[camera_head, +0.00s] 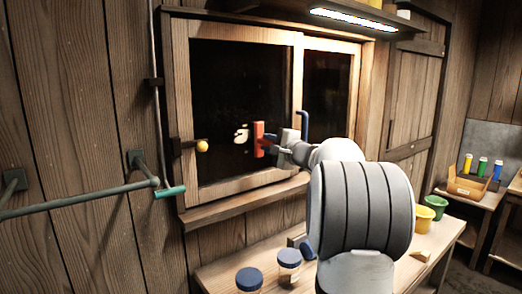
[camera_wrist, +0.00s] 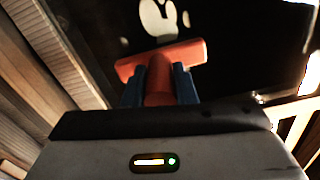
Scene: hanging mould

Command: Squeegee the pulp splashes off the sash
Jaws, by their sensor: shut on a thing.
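The sash (camera_head: 238,188) is a wooden-framed window with dark glass in the plank wall. A pale pulp splash (camera_head: 241,134) is on its glass, left of my gripper. In the wrist view the splash (camera_wrist: 158,18) lies just beyond the squeegee, with a small spot near it. The red squeegee (camera_head: 258,139) is upright in the head view, close to the glass; I cannot tell whether it touches. My gripper (camera_wrist: 159,85) has its blue fingers shut on the squeegee's handle, and the red head (camera_wrist: 190,52) spans crosswise in front of them.
A yellow-knobbed latch (camera_head: 201,146) sits at the sash's left edge. Blue-lidded jars (camera_head: 249,279) and yellow and green pots (camera_head: 435,205) stand on the bench below. A lit shelf (camera_head: 353,19) is above.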

